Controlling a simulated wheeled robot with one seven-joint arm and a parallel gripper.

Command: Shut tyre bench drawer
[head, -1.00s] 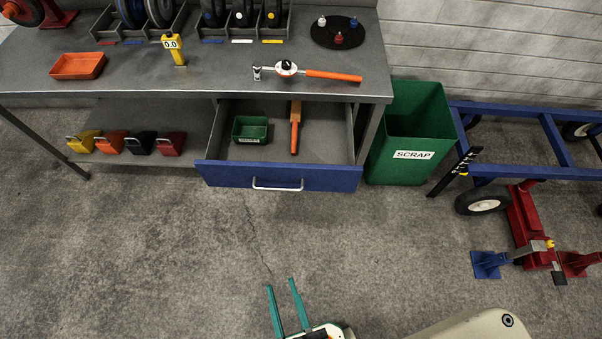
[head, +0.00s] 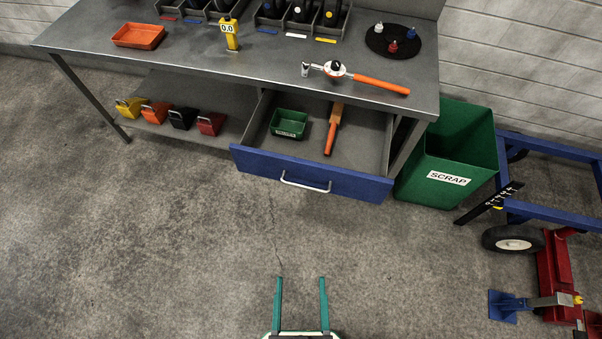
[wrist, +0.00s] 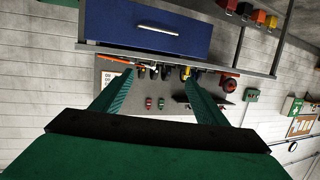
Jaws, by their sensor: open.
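The tyre bench drawer (head: 312,175) has a blue front with a pale bar handle (head: 305,182) and stands pulled out below the right part of the grey bench (head: 277,72). Inside it lie a green tray (head: 289,123) and an orange-handled tool (head: 333,130). My gripper (head: 301,280) is open and empty, in front of the drawer and apart from it, at the bottom of the head view. In the wrist view the blue drawer front (wrist: 120,30) and its handle (wrist: 158,29) show beyond the two green fingers (wrist: 152,82).
A green scrap bin (head: 450,160) stands close to the right of the drawer. A blue frame (head: 550,155) and red jack (head: 555,275) lie farther right. Several coloured chocks (head: 180,118) sit on the lower shelf at left. The floor before the drawer is clear.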

